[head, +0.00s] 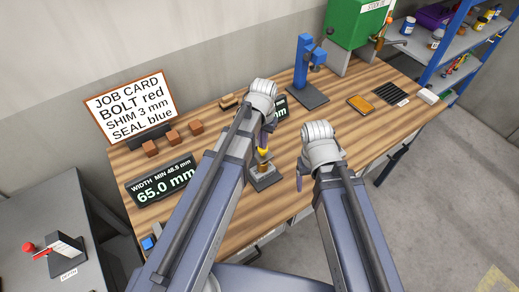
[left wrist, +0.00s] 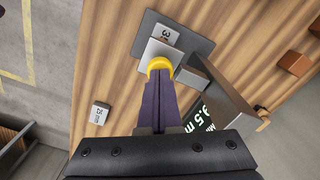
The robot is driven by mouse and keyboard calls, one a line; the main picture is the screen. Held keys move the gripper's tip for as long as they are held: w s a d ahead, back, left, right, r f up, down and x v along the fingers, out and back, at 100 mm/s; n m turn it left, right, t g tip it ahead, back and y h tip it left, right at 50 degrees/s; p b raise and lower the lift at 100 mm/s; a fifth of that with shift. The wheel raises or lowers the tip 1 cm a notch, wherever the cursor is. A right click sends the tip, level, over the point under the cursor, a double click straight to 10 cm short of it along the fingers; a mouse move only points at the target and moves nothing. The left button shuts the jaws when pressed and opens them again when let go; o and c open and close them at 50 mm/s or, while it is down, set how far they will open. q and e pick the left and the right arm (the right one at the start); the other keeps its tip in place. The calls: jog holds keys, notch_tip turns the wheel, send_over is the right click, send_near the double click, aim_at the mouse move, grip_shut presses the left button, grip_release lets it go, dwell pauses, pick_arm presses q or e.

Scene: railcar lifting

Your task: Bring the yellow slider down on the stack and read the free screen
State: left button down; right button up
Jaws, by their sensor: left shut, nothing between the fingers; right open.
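The yellow slider (head: 263,152) is a small yellow knob above a small stack (head: 264,170) on a dark base plate (head: 266,182). In the left wrist view the yellow slider (left wrist: 159,66) lies at the tips of my left gripper (left wrist: 160,82), whose purple fingers are together with nothing between them. Contact is likely but not certain. A grey block marked 3 (left wrist: 168,35) lies on the plate there. A screen (head: 163,180) reads WIDTH MIN 48.5 mm, 65.0 mm. Another screen (head: 281,107) is mostly hidden by my left arm. My right gripper (head: 299,183) is open and empty, right of the stack.
A job card (head: 130,105) says bolt red, shim 3 mm, seal blue. Several brown blocks (head: 172,137) stand before it. A small labelled block (left wrist: 100,113) lies near the table edge.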

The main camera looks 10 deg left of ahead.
pick_arm(q)
jog(key=shift+f+b, duration=1.4)
jog(key=shift+f, duration=0.1)
jog(key=shift+r, duration=0.1)
jog(key=shift+r+p, duration=1.45)
jog(key=shift+p, duration=0.1)
jog(key=shift+r, duration=0.1)
notch_tip(320, 180, up, 7)
jog(key=p, duration=0.7)
